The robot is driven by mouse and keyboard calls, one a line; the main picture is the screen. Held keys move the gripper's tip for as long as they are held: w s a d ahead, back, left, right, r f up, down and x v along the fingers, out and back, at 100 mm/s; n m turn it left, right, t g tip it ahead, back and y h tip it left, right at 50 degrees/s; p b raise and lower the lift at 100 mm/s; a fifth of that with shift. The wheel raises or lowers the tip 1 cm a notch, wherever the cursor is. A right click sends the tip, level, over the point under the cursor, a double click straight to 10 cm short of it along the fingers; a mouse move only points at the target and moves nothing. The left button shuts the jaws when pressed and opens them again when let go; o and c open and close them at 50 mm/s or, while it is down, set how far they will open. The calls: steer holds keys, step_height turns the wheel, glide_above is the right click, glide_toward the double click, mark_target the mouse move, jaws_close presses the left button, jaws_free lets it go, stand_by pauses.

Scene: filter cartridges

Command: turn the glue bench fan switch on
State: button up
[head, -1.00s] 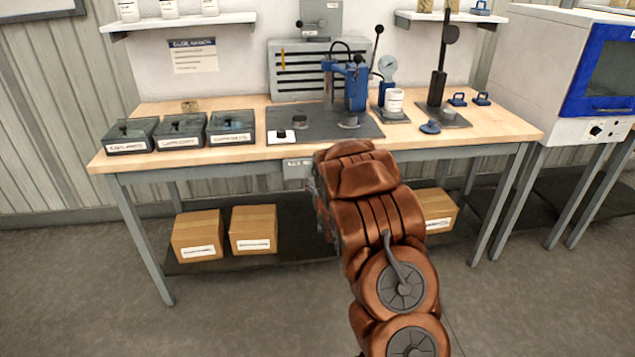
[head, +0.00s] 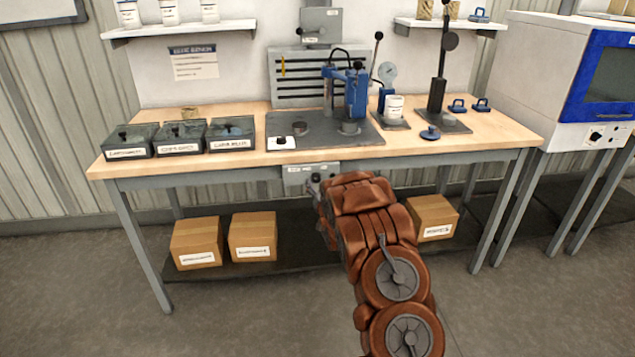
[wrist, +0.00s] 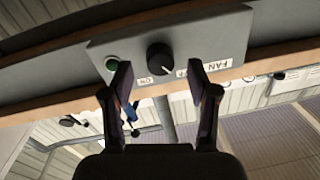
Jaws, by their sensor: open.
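The fan switch is a black round knob (wrist: 160,58) on a grey switch box (wrist: 110,42) fixed under the front edge of the glue bench. In the wrist view the box carries a "FAN" label (wrist: 218,65), an "ON" label and a green round part (wrist: 112,64). In the head view the switch box (head: 296,178) hangs below the worktop, with my arm just to its right. My gripper (wrist: 163,80) is open and empty, its two fingers apart in front of the box. The knob shows between the fingertips; I cannot tell whether they touch it.
The glue bench (head: 420,155) carries three lidded trays (head: 180,136), a blue press (head: 350,90) on a dark mat, and a white cup (head: 395,105). Boxes (head: 253,238) sit on the lower shelf. A blue-fronted oven (head: 600,85) stands at the right. Floor before the bench is clear.

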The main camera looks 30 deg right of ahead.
steer(key=shift+x, duration=1.15)
jaws_close()
